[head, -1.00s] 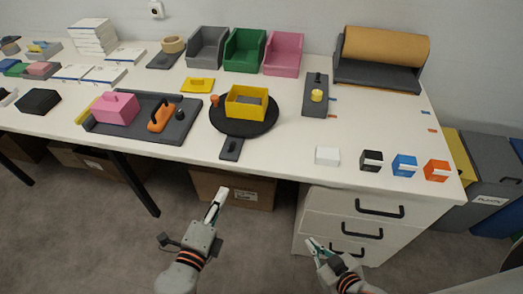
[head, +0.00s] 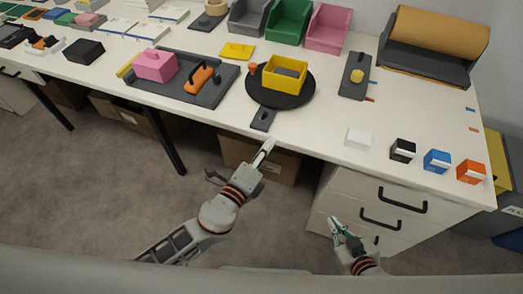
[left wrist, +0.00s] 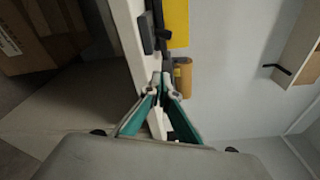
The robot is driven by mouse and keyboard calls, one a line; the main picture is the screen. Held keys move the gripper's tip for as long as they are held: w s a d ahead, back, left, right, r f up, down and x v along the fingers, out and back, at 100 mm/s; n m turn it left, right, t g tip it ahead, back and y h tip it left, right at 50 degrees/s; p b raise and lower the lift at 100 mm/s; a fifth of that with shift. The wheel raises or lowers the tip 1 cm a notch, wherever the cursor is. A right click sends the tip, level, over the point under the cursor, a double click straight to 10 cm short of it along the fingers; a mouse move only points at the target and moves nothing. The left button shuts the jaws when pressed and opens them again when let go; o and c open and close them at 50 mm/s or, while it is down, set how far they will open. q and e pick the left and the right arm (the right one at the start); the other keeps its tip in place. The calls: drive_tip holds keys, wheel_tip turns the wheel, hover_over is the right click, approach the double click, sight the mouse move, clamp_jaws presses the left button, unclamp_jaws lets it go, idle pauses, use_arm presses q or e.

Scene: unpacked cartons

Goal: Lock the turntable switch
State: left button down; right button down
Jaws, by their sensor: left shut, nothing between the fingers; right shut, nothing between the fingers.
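The black round turntable (head: 280,99) is on the white table with an open yellow bin (head: 286,72) on it. An orange knob (head: 253,69) stands at its left side. A small dark grey switch block (head: 263,119) lies in front of the turntable at the table's front edge. My left gripper (head: 269,142) is shut and empty, just in front of the table edge near the switch block, apart from it in the picture. In the left wrist view its fingertips (left wrist: 161,77) point towards a dark block (left wrist: 147,33) at the table edge. My right gripper (head: 335,220) is shut and empty before the drawers.
A grey tray (head: 218,89) with a pink block and an orange-handled tool lies left of the turntable. A grey base with a yellow button (head: 356,75) is to the right. White, black, blue and orange boxes line the front right. Drawers (head: 385,205) stand below.

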sight(265, 130)
use_arm(q)
drive_tip(key=x, duration=0.3)
drive_tip(key=shift+w+d, duration=0.2)
drive_tip(key=shift+w, duration=0.1)
drive_tip(key=w+a, duration=0.1)
drive_tip(key=w+r+p, duration=0.1)
drive_tip(key=shift+w+a, duration=0.25)
drive_tip(key=shift+a, duration=0.1)
drive_tip(key=shift+w+a+r, duration=0.1)
drive_tip(key=shift+w+a, duration=0.25)
drive_tip(key=shift+a, duration=0.05)
drive_tip(key=shift+a+n+b, duration=0.1)
drive_tip(key=shift+n+b, duration=0.2)
drive_tip(key=shift+n, duration=0.1)
